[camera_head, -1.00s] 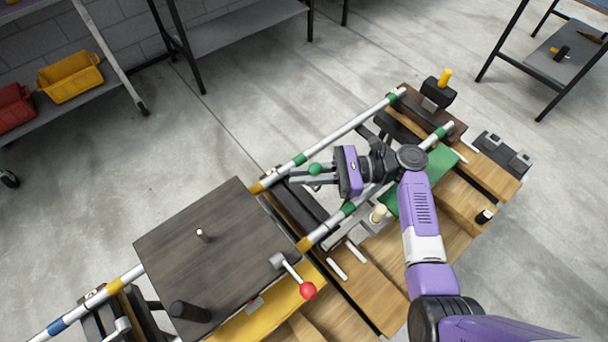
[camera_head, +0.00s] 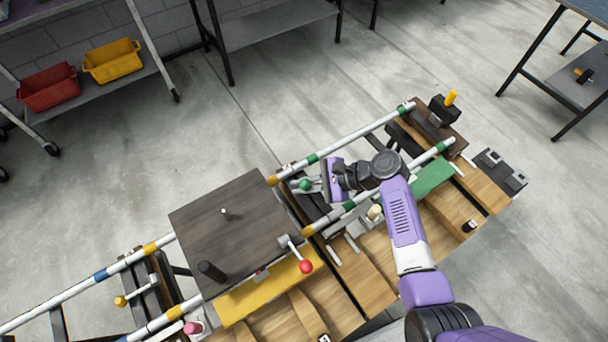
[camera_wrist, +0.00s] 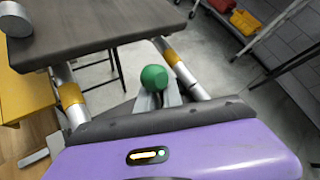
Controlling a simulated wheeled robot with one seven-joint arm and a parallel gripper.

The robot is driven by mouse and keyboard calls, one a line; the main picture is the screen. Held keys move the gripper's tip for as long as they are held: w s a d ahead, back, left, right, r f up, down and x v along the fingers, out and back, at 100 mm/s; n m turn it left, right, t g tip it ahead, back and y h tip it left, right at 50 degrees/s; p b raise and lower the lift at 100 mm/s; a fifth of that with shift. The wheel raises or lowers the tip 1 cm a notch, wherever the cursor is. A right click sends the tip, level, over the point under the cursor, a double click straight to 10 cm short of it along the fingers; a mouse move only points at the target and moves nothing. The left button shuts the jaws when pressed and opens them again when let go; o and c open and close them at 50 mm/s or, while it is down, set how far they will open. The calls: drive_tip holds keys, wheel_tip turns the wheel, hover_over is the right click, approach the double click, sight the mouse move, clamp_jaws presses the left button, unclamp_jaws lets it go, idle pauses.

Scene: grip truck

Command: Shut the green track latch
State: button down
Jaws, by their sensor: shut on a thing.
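The green track latch shows as a round green knob (camera_head: 306,185) between the two rails, close to the right edge of the dark platform. In the wrist view the green knob (camera_wrist: 154,77) sits at the ends of the grey fingers. My gripper (camera_head: 311,185) reaches in from the right and is shut on the knob. The latch's lower lever and catch are mostly hidden by my gripper, so I cannot tell how they sit.
The dark platform (camera_head: 235,235) stands left of my gripper, with a red-knobbed lever (camera_head: 306,266) at its near corner. Banded rails run along both sides. A green panel (camera_head: 432,179) lies under my arm. Yellow (camera_head: 112,62) and red (camera_head: 48,88) bins stand on a shelf.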

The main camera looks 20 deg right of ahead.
drive_tip(key=shift+s+a+f+n+h+p, duration=0.1)
drive_tip(key=shift+a+f+n+h+p, duration=0.2)
drive_tip(key=shift+a+h+p, duration=0.15)
drive_tip(key=c, duration=1.5)
unclamp_jaws()
drive_tip(key=shift+o, duration=0.2)
drive_tip(key=shift+d, duration=0.15)
drive_tip(key=shift+v, duration=3.8)
